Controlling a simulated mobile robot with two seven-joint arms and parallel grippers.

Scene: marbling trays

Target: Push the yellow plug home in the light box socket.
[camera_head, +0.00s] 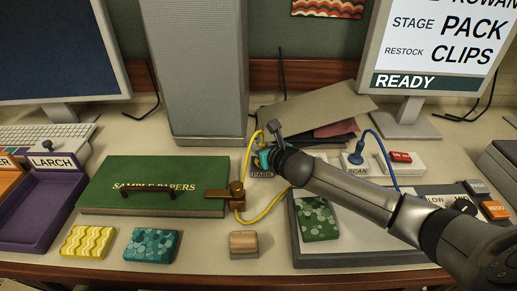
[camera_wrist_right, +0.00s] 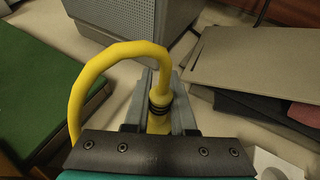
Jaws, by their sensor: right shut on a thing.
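My right gripper (camera_head: 265,157) reaches in from the right, over the PARK label. It is shut on the yellow plug (camera_wrist_right: 158,108), which sits between its grey fingers in the wrist view. The yellow cable (camera_wrist_right: 98,68) loops up from the plug and to the left. My left gripper is out of view.
A blue plug (camera_head: 356,157) with a blue cable stands at the SCAN block beside a red switch (camera_head: 401,157). A green SAMPLE PAPERS box (camera_head: 125,175) is at left. Grey boards (camera_head: 320,108) lie behind the gripper. Marbled blocks and a wooden block (camera_head: 243,241) line the front.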

